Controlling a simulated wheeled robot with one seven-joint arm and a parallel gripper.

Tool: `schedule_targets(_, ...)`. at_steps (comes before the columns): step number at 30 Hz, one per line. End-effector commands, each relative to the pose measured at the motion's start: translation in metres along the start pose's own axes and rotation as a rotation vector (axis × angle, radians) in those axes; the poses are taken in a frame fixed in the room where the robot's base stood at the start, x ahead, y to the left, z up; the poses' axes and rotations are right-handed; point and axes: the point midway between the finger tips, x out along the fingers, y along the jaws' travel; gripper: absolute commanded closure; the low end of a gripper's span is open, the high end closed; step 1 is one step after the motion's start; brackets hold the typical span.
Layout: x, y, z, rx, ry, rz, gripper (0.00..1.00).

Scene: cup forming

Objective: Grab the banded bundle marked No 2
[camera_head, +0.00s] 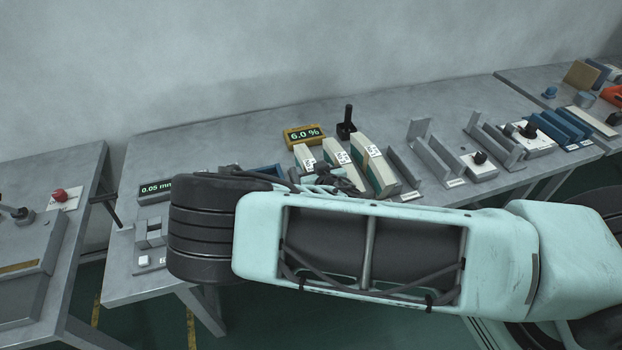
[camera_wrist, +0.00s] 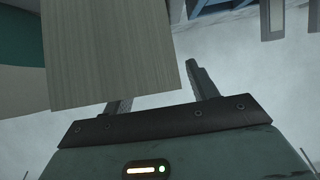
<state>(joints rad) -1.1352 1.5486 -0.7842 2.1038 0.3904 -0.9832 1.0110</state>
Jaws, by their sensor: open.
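Three pale banded bundles with white labels stand side by side on the grey table in the head view: a left one (camera_head: 304,157), a middle one (camera_head: 342,163) and a right one (camera_head: 374,168). The label print is too small for me to tell which is No 2. My gripper (camera_wrist: 160,85) is open in the wrist view. A finely striped block (camera_wrist: 112,50), which looks like the edge of a bundle, covers most of its left finger; the right finger is clear of it. In the head view my arm and wrist cover the bundles' lower fronts.
A yellow display reading 6.0 % (camera_head: 304,135) and a black upright handle (camera_head: 347,124) stand behind the bundles. Empty grey holders (camera_head: 433,155) stand to the right. A 0.05 mm display (camera_head: 155,189) is at the left.

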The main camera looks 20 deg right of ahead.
Motion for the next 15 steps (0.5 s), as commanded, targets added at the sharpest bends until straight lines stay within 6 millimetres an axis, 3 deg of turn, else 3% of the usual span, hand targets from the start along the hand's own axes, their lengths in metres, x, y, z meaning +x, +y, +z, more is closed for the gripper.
schedule_targets(1, 0.0, 0.0, 0.0001, 0.0, 0.0, 0.0, 0.42)
schedule_targets(7, -0.0002, 0.0, 0.0001, 0.0, 0.0, 0.0, 0.97)
schedule_targets(15, -0.0003, 0.0, -0.0013, 0.0, 0.003, 0.0, 1.0)
